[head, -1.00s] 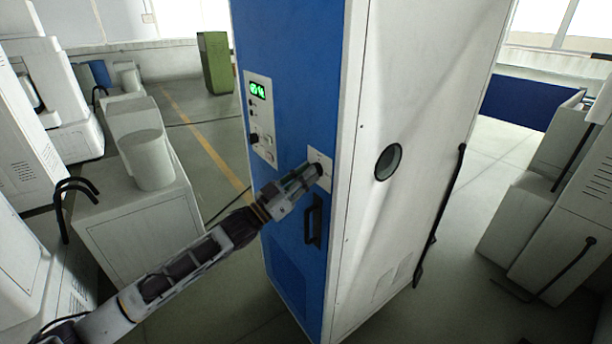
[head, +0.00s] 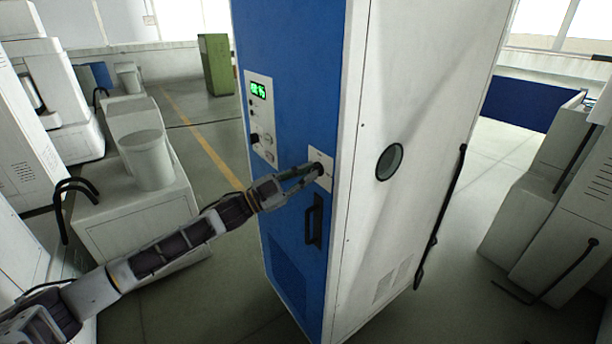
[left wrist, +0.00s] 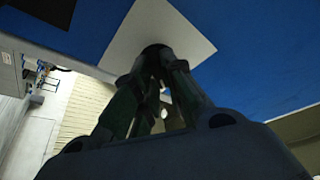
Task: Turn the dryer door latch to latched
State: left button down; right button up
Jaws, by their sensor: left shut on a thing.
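The dryer is a tall cabinet with a blue front door (head: 290,60) and a white side. The latch (head: 318,167) is a small dark knob on a white plate (head: 324,183) near the door's right edge, above the black handle. My left gripper (head: 314,170) reaches in from the left, with its fingers closed on the latch. In the left wrist view, the fingertips (left wrist: 160,58) meet at the dark latch in front of the white plate (left wrist: 195,25), and they hide most of it. The latch's exact angle cannot be told. My right gripper is not in view.
A black door handle (head: 314,220) sits just below the latch plate. A control panel (head: 260,115) with a green display is up and left of it. White machines (head: 150,190) stand at the left, and more stand at the right. Floor shows on both sides of the dryer.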

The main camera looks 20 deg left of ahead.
pick_arm(q)
jog(key=m, duration=0.2)
jog(key=m+g, duration=0.1)
jog(key=m, duration=0.1)
jog(key=shift+r+g+p, duration=0.3)
jog(key=m+g, duration=0.1)
jog(key=m, duration=0.2)
jog(key=shift+w+p, duration=0.1)
jog(key=shift+p, duration=0.3)
jog(key=m, duration=0.2)
jog(key=m+g+p, duration=0.1)
jog(key=m, duration=0.1)
jog(key=shift+r+g+y+p, duration=0.1)
jog(key=shift+g+y+p, duration=0.2)
jog(key=shift+m+y+p, duration=0.3)
jog(key=shift+m, duration=0.6)
jog(key=c, duration=1.5)
grip_release()
jog(key=shift+f, duration=0.2)
jog(key=shift+a, duration=0.1)
